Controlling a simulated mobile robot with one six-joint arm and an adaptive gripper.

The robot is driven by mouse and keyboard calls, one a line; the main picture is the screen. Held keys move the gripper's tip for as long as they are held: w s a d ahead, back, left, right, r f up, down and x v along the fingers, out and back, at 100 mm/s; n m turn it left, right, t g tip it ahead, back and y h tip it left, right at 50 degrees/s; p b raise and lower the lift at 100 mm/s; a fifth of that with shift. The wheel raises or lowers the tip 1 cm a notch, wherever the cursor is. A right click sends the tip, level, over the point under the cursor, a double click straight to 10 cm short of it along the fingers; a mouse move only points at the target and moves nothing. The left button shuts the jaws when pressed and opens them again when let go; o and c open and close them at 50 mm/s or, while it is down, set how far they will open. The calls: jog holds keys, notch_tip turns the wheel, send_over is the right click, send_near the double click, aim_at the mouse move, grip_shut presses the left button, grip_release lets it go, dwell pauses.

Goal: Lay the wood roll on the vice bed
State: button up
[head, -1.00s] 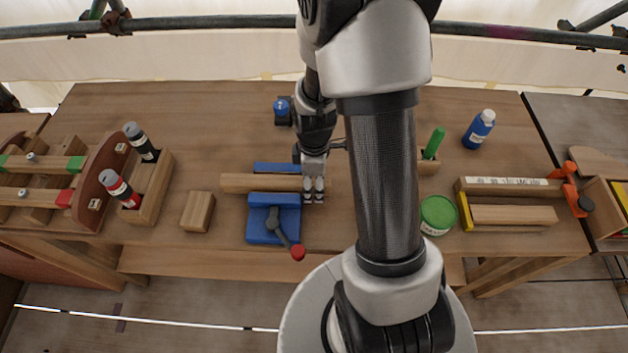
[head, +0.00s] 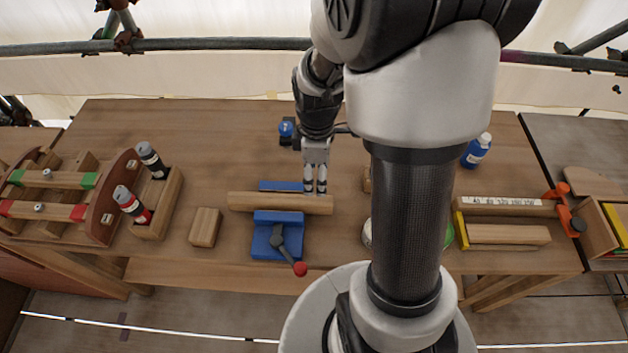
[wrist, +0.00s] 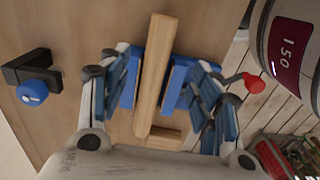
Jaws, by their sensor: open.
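The wood roll (head: 293,203) is a long, light-brown bar. It lies across the blue vice (head: 277,238), between the vice's front and rear blocks, with both ends sticking out past the sides. In the wrist view the wood roll (wrist: 155,75) runs lengthwise between blue vice parts (wrist: 177,82). My gripper (head: 315,188) is just above the roll, right of the vice's middle. In the wrist view my gripper (wrist: 160,95) is open, its fingers apart on either side of the roll and vice, not visibly touching the roll. The bed under the roll is hidden.
A wooden block (head: 205,227) stands left of the vice. The vice's red-knobbed handle (head: 299,268) sticks out toward the front. A blue-knobbed black fixture (head: 287,130) stands behind. A rack with two bottles (head: 160,205) is at left. My arm hides part of the right side.

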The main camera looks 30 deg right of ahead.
jog(key=s+a+r+m+t, duration=0.2)
jog(key=s+a+r+m, duration=0.3)
jog(key=r, duration=0.4)
jog(key=s+a+r+m+t, duration=0.2)
jog(key=s+a+r+m, duration=0.3)
jog(key=s+r, duration=0.3)
jog(key=shift+s+a+r+m+t, duration=0.3)
jog(key=shift+r+m, duration=0.2)
jog(key=shift+r, duration=0.45)
